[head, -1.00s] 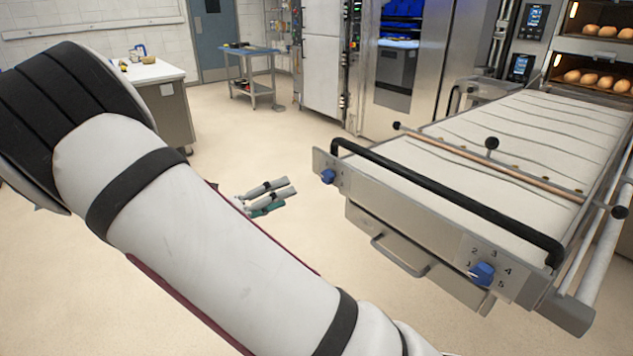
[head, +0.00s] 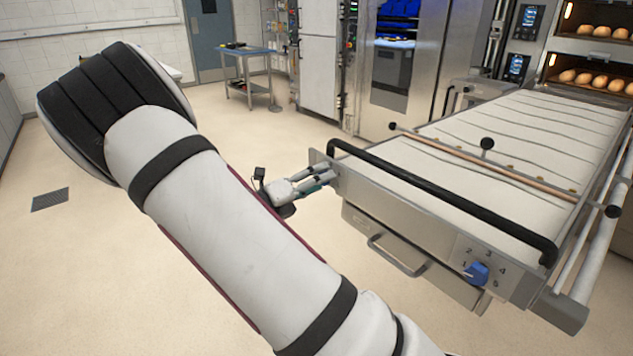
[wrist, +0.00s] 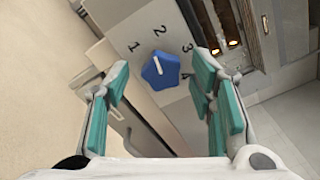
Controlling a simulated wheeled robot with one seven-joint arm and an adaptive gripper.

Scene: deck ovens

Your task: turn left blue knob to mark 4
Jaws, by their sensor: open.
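The left blue knob (wrist: 161,71) shows in the wrist view on a metal panel with marks 1, 2 and 3 around it and a partly covered mark at its right. Its white pointer line tilts up and left, between 1 and 2. My gripper (wrist: 162,66) is open, with its teal-padded fingers apart on either side of the knob in the picture. I cannot tell whether they touch it. In the head view my gripper (head: 329,178) is at the left front corner of the loader, and it hides the left knob there.
The right blue knob (head: 476,272) is on the loader's right front corner, with its own marks. A black bar (head: 440,196) runs along the loader's front, above a drawer handle (head: 397,256). Lit ovens with bread (head: 590,78) stand at back right. Floor is clear at left.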

